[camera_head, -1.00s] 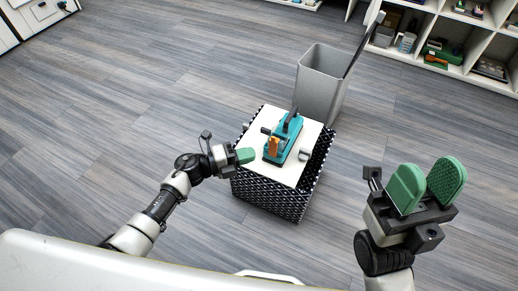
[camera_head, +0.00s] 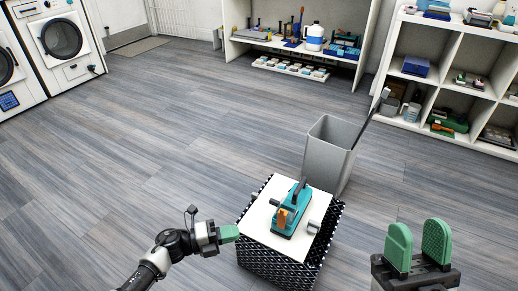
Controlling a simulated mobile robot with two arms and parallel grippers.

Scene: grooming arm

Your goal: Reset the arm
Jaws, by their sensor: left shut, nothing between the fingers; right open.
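My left gripper (camera_head: 229,233) is shut and empty, just left of the patterned box's white top. My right gripper (camera_head: 418,245) stands with its two green fingers apart, empty, at the lower right. Between them a teal device with an orange part (camera_head: 290,213) sits on the white board (camera_head: 262,222) on top of the black-and-white patterned box (camera_head: 270,262). Silver cylindrical pieces lie on the board beside the device. Neither gripper touches the device. Which object the task means by the arm is unclear from the view.
A grey bin (camera_head: 328,155) with a dark long-handled tool stands behind the box. White shelves (camera_head: 470,60) with several items line the back right, a white shelf unit (camera_head: 292,45) the back. Washing machines (camera_head: 62,40) stand back left. The wooden floor at left is clear.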

